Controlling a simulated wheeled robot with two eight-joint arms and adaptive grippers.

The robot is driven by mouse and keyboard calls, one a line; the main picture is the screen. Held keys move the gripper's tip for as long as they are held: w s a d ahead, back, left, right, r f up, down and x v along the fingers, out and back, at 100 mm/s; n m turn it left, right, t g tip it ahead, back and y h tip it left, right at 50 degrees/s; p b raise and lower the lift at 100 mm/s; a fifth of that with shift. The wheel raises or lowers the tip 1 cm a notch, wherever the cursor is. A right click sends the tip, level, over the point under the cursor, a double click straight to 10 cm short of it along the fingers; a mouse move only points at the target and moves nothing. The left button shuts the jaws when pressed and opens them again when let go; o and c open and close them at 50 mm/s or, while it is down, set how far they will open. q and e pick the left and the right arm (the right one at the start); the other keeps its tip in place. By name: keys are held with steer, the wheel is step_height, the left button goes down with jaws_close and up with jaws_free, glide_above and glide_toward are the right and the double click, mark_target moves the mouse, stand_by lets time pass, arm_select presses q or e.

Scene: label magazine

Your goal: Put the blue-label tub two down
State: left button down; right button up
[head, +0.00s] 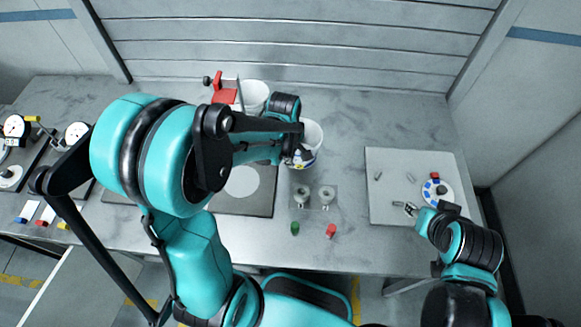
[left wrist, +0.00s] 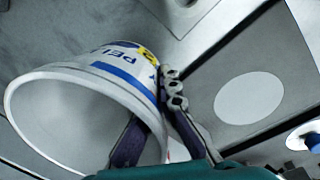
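The blue-label tub (head: 312,133) is white and open-topped, right of the dark mat in the head view. It also shows in the left wrist view (left wrist: 60,110), with blue lettering and a yellow mark. My left gripper (head: 300,155) is at the tub's near side. In the left wrist view one finger is inside the mouth and one outside, with the tub's wall between them (left wrist: 158,135). I cannot tell if the tub touches the table. A white disc (head: 241,181) lies bare on the dark mat (head: 260,205). My right gripper (head: 412,210) is over the right board's near edge; its opening is unclear.
Another white tub (head: 256,96) stands at the back beside a red device (head: 225,91). Two small grey pieces sit on a plate (head: 315,203), with green and red pieces nearer. The light board (head: 390,165) holds a round dial (head: 437,192). Gauges (head: 16,128) stand far left.

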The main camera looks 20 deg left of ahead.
arm_select(q)
step_height(320, 180, down, 4)
steer(key=shift+w+f+b, duration=0.1)
steer(key=shift+b, duration=0.5)
steer(key=c, duration=1.7)
jaws_free()
